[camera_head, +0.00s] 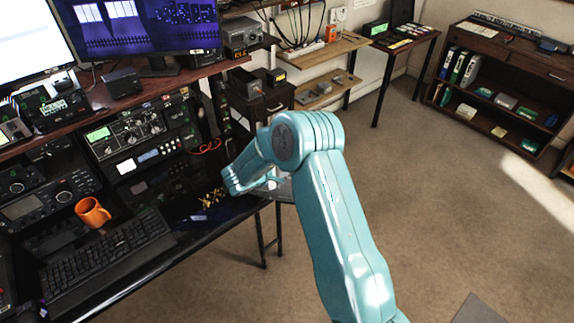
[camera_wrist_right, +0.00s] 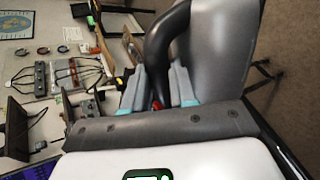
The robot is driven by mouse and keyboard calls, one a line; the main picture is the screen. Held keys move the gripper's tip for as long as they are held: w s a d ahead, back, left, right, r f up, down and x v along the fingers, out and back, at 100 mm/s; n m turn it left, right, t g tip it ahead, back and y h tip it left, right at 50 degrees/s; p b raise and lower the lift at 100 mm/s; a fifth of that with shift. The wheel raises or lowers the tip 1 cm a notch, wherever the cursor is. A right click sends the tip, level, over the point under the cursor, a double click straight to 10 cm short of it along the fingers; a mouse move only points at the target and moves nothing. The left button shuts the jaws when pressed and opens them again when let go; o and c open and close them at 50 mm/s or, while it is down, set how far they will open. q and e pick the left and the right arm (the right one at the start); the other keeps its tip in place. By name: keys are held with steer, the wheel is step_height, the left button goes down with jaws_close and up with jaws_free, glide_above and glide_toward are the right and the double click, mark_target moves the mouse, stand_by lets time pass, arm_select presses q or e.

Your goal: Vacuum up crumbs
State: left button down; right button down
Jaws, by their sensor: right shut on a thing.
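Small yellow-brown crumbs (camera_head: 212,198) lie scattered on the dark desk (camera_head: 205,228) near its right end. My right gripper is shut on the black handle of a grey device that looks like a hand vacuum (camera_wrist_right: 215,50). In the right wrist view, the gripper's two grey fingers (camera_wrist_right: 158,90) with teal bases flank the handle. In the head view, my arm's teal wrist is just right of the crumbs and hides most of the gripper. A pale part of the device (camera_head: 280,187) shows below the wrist. My left gripper is in neither view.
An orange mug (camera_head: 93,212) and a black keyboard (camera_head: 105,258) stand on the desk left of the crumbs. Radio equipment (camera_head: 128,133) lines the back. A small dark object (camera_head: 199,218) lies just below the crumbs. Open carpet (camera_head: 450,200) fills the right side.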

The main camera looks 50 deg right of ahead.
steer(key=shift+w+a+r, duration=0.1)
steer(key=shift+w+a, duration=0.15)
steer(key=shift+a, duration=0.7)
steer(key=shift+w+a+r, duration=0.1)
steer(key=shift+w+a, duration=0.1)
steer(key=shift+a, duration=0.7)
steer(key=shift+w+a, duration=0.2)
steer(key=shift+a, duration=0.7)
steer(key=shift+w+a, duration=0.25)
steer(key=shift+a, duration=0.6)
steer(key=shift+w+a, duration=0.2)
steer(key=shift+a, duration=0.7)
step_height(320, 180, up, 8)
